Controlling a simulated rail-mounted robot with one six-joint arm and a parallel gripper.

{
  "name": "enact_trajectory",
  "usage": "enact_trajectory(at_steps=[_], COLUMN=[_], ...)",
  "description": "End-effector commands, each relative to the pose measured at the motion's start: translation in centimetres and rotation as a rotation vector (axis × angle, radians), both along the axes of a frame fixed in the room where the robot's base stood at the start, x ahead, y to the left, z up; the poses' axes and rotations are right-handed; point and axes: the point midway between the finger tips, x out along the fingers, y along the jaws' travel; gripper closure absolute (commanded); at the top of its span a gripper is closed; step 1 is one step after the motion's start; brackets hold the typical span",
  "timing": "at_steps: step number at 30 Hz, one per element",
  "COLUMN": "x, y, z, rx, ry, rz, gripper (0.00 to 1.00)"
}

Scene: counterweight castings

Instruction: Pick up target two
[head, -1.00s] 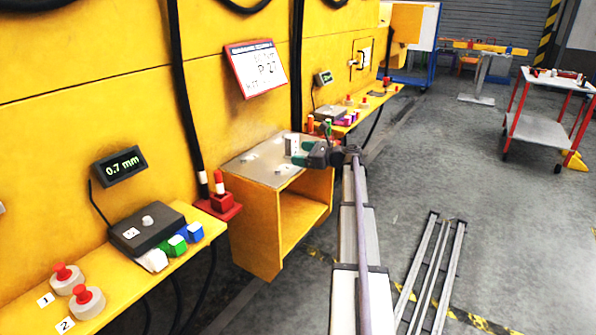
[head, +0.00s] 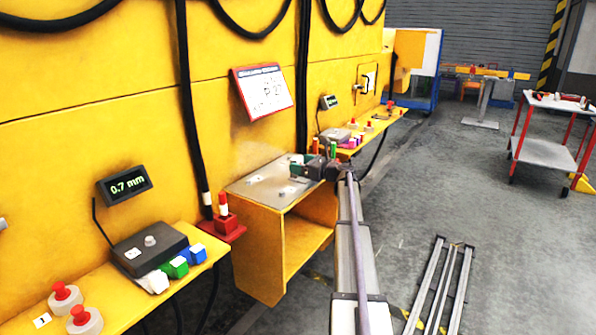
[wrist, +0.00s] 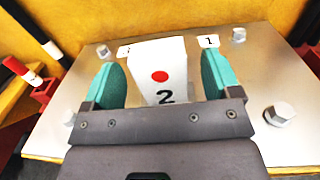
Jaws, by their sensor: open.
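A white block, target two (wrist: 148,55), stands on a metal plate (wrist: 65,130) in the wrist view. Its near face bears a red dot and a black "2". My gripper (wrist: 162,78) is open, with one teal finger on each side of the block. A gap shows at the right finger; on the left I cannot tell whether finger and block touch. The block's lower part is hidden behind the gripper body. In the head view my gripper (head: 306,166) is over the far end of the plate (head: 262,187), and the block is not clearly made out there.
Bolt heads (wrist: 279,113) stick up from the plate near its corners. A label "1" (wrist: 208,41) lies behind the right finger. The yellow wall (head: 100,80) rises close behind. A red-and-white post (head: 223,207) stands left of the plate.

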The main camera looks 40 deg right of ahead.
Motion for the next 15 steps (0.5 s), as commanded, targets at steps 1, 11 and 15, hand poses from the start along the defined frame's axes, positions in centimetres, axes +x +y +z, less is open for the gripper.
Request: enact_trajectory(at_steps=[1,11,15], x=[0.88,1.4,1.38], y=[0.24,0.57,0.57], z=[-0.03,-0.04,-0.04], rx=[0.0,0.0,0.0], ry=[0.0,0.0,0.0], rz=[0.001,0.0,0.0], gripper=[0.17,0.25,0.38])
